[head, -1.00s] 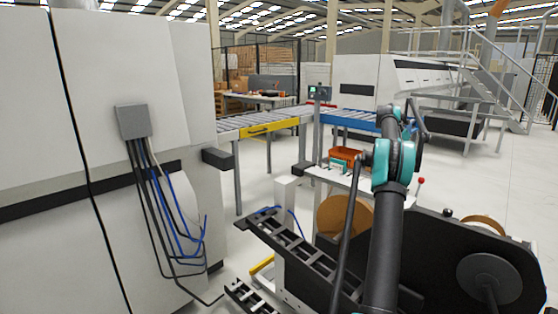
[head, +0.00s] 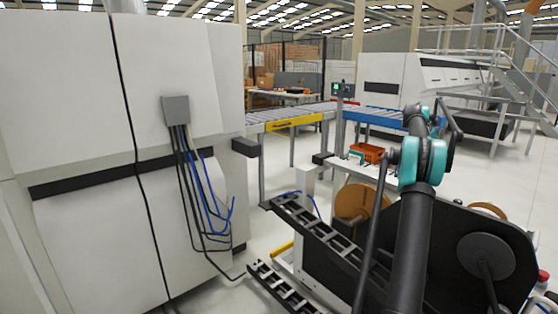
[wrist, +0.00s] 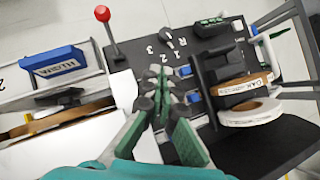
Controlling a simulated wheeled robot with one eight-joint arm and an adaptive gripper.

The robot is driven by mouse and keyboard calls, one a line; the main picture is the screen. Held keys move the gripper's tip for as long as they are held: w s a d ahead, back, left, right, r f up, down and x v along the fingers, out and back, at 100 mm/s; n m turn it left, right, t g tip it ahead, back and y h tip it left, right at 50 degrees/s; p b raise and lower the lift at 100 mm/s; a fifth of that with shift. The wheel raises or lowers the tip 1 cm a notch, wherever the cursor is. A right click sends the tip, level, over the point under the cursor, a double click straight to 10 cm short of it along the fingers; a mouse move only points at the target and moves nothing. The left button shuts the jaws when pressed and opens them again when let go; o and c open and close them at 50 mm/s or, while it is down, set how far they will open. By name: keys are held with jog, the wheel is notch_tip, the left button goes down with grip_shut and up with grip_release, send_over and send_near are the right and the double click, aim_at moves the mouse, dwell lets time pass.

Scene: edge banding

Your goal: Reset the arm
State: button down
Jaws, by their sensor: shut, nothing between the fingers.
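My arm (head: 412,230), black with teal joints, rises at the right of the head view and reaches away over the edge-banding workplace. Its far end is small there, and the fingers cannot be made out. In the wrist view my gripper (wrist: 158,78) has its fingers together and holds nothing. It points over a black panel (wrist: 135,62) marked 1, 2, 3. Whether the fingertips touch anything below cannot be told.
A red-knobbed lever (wrist: 103,14), a blue box (wrist: 57,63), a brown roll (wrist: 240,90) and a white roll (wrist: 250,113) lie around the gripper. A large white machine (head: 70,100) stands left. An orange bin (head: 368,151) sits beyond the arm. Open floor (head: 500,185) lies right.

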jog(key=s+a+f+m+t+y, duration=0.1)
jog(key=s+a+f+m+y, duration=0.15)
jog(key=s+a+m, duration=0.85)
jog(key=s+a+f+n+t+y, duration=0.1)
jog(key=s+a+f, duration=0.3)
jog(key=a, duration=1.5)
jog(key=s+a+f+m+y, duration=0.1)
jog(key=s+a+f+m, duration=0.2)
jog(key=s, duration=0.8)
jog(key=s+a+f+m+y, duration=0.1)
jog(key=s+a+f+m, duration=0.3)
jog(key=s+a+f, duration=0.4)
jog(key=s+a+f+m+t+y, duration=0.1)
jog(key=s+a+f+m, duration=0.2)
jog(key=s+a, duration=0.6)
jog(key=s+f, duration=0.2)
jog(key=s, duration=0.5)
jog(key=shift+f+m+y, duration=0.15)
jog(key=shift+m+y, duration=0.15)
jog(key=shift+y, duration=0.05)
jog(key=shift+d, duration=0.2)
